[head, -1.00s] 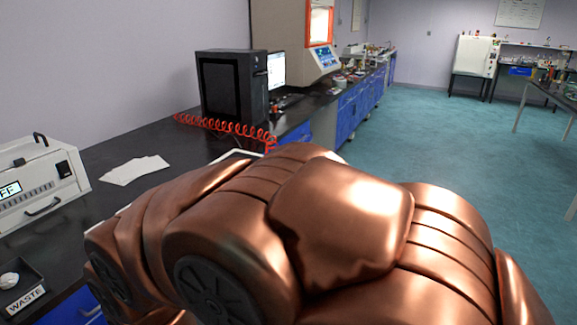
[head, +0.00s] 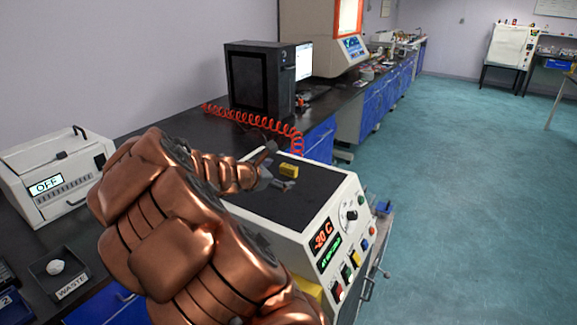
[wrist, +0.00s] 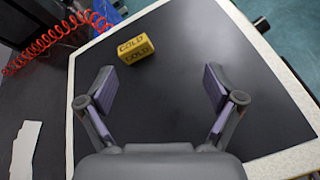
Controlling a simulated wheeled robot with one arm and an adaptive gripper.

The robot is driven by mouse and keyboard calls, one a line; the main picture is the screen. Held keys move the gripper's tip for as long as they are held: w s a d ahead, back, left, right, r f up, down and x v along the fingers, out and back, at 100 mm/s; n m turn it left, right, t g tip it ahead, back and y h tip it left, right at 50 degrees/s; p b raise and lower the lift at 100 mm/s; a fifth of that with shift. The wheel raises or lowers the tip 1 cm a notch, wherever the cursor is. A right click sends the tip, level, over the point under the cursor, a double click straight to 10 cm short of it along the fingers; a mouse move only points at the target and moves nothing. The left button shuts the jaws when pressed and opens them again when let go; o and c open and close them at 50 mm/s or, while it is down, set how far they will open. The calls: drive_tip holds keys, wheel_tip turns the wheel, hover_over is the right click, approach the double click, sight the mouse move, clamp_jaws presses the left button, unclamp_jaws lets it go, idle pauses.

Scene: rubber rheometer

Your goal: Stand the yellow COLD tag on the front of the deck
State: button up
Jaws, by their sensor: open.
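The yellow COLD tag (wrist: 136,49) stands on the black deck (wrist: 190,75) in the wrist view, near the edge that is at the top of that picture. It also shows in the head view as a small yellow block (head: 289,170) on the deck top. My gripper (wrist: 160,77) is open and empty over the deck. The tag lies beyond its fingertips, a little left of the middle between them, and apart from both. In the head view my gripper (head: 276,181) is close beside the tag, its fingers small and partly hidden by my arm.
The deck tops a white machine with a "-20 C" display (head: 321,239), knob and buttons. A red coiled hose (head: 255,122) runs behind it. A white box reading OFF (head: 55,175) and a WASTE tray (head: 68,278) stand left. Open floor lies right.

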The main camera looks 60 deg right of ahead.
sight(287, 170)
drive_tip(key=w+d+n, duration=0.1)
drive_tip(key=w+d+f+n, duration=0.1)
drive_tip(key=n, duration=0.1)
drive_tip(key=w+d+f+n+t+p, duration=0.1)
drive_tip(key=d, duration=0.1)
drive_tip(key=shift+w+f+n, duration=0.15)
drive_tip(key=shift+w+n, duration=0.15)
drive_tip(key=shift+w, duration=0.1)
drive_tip(key=shift+w+d+f+n, duration=0.4)
drive_tip(key=shift+p+x, duration=0.65)
drive_tip(key=shift+x, duration=3.15)
drive_tip(key=shift+a+f, duration=0.1)
drive_tip(key=c, duration=1.1)
